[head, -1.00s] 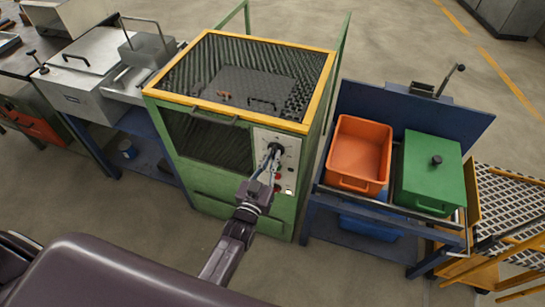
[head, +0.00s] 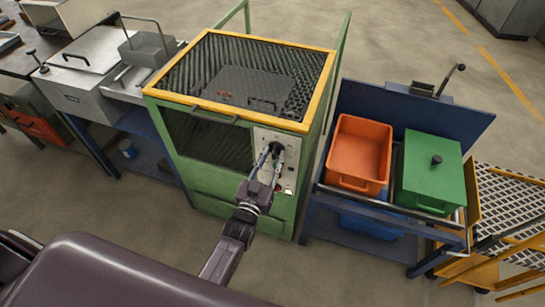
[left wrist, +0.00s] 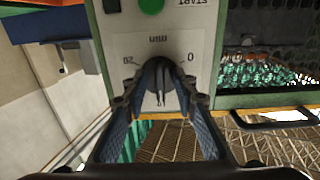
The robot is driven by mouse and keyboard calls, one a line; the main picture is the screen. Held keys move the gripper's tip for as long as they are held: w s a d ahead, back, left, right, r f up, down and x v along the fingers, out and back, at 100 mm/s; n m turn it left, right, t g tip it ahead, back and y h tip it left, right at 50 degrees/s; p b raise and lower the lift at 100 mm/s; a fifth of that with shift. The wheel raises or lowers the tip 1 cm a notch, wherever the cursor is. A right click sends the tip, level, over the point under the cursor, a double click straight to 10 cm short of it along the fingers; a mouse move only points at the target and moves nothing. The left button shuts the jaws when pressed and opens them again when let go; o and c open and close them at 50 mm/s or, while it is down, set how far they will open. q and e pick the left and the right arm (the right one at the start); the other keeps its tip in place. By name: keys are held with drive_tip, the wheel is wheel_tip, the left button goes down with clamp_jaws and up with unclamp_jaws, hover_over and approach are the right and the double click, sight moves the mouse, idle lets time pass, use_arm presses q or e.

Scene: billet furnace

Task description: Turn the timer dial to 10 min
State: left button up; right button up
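The timer dial (left wrist: 160,82) is a dark round knob with a raised grip bar on a pale panel. In the left wrist view the panel appears upside down, with "0" right of the dial and "20" left. The bar stands about upright in that picture. In the head view the dial (head: 276,148) is partly behind my gripper. My left gripper (head: 269,158) is at the panel. In the left wrist view its fingers (left wrist: 160,104) are spread, one on each side of the dial, and look clear of the bar. My right gripper is out of view.
The panel (head: 287,139) is on a green furnace cabinet (head: 240,205) with a yellow top rim. A green START button (left wrist: 151,5) is close to the dial. An orange bin (head: 360,150) and a green lidded box (head: 428,180) stand right. Open floor lies in front.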

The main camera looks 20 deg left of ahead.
use_arm(q)
drive_tip(key=s, duration=1.2)
drive_tip(key=shift+a, duration=0.2)
drive_tip(key=s+d+f+m+g, duration=0.1)
drive_tip(key=s+f+g, duration=0.5)
drive_tip(key=f, duration=0.9)
drive_tip(key=s+f+g, duration=0.3)
drive_tip(key=s+f, duration=0.5)
drive_tip(key=f, duration=0.6)
drive_tip(key=s+a+f+g, duration=0.2)
drive_tip(key=s+f, duration=0.2)
drive_tip(key=s, duration=0.4)
drive_tip(key=s+a+f+g, duration=0.2)
drive_tip(key=s+f, duration=0.3)
drive_tip(key=s, duration=0.3)
drive_tip(key=s+a+f+m+g, duration=0.1)
drive_tip(key=s+a+f+g, duration=0.2)
drive_tip(key=s, duration=0.5)
wheel_tip(320, 180, down, 2)
drive_tip(key=shift+s+f+g+y, duration=0.1)
drive_tip(key=shift+s+g+y, duration=0.2)
drive_tip(key=shift+g, duration=0.2)
drive_tip(key=shift+w, duration=0.1)
